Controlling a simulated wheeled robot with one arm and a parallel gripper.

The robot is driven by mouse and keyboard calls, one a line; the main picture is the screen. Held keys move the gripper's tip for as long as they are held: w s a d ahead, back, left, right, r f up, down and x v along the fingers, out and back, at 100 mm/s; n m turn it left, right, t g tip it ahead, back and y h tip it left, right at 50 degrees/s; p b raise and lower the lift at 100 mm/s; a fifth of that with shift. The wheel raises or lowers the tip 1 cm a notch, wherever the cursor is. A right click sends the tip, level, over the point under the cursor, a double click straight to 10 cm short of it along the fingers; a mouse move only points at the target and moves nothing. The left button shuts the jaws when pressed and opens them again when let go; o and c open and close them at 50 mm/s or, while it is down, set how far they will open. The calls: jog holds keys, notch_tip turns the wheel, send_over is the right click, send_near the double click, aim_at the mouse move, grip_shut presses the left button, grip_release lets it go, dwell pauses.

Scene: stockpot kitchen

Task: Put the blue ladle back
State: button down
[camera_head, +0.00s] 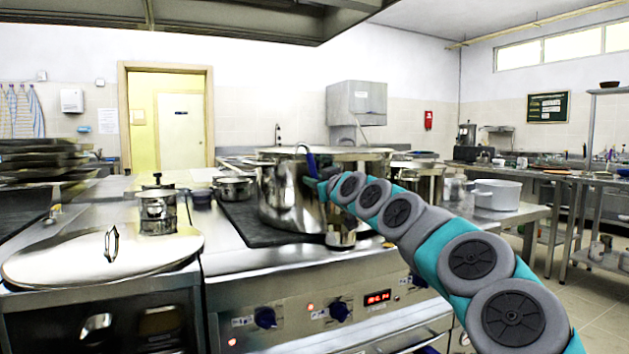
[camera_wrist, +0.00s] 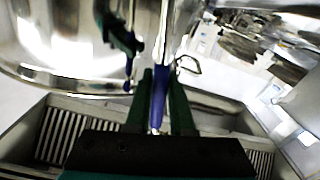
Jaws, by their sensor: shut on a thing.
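The blue ladle (camera_head: 311,162) has a blue handle with a hooked top end and stands roughly upright in front of the large steel stockpot (camera_head: 280,200) on the stove. My gripper (camera_head: 318,184) is shut on the handle below the hook. In the wrist view the blue handle (camera_wrist: 158,100) lies between my gripper's two green fingers (camera_wrist: 162,88). The pot wall beside them mirrors the gripper and the handle. A shiny metal cup shape (camera_head: 341,238) shows low against the pot's front; I cannot tell whether it is the ladle's bowl.
The stove front (camera_head: 330,300) with blue knobs is close below. A large round lid (camera_head: 105,258) lies at the left. Smaller pots (camera_head: 158,212) stand left of the stockpot. A white pot (camera_head: 497,194) stands on a table at the right. Floor is clear at the far right.

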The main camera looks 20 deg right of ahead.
jog(key=shift+f, duration=0.1)
jog(key=c, duration=0.8)
grip_release()
jog(key=shift+r, duration=0.25)
jog(key=s, duration=0.4)
jog(key=s+b, duration=0.1)
jog(key=s, duration=0.3)
jog(key=s+b, duration=0.1)
jog(key=s, duration=0.3)
jog(key=shift+d+f, duration=0.25)
jog(key=shift+f, duration=0.05)
jog(key=shift+a, duration=0.1)
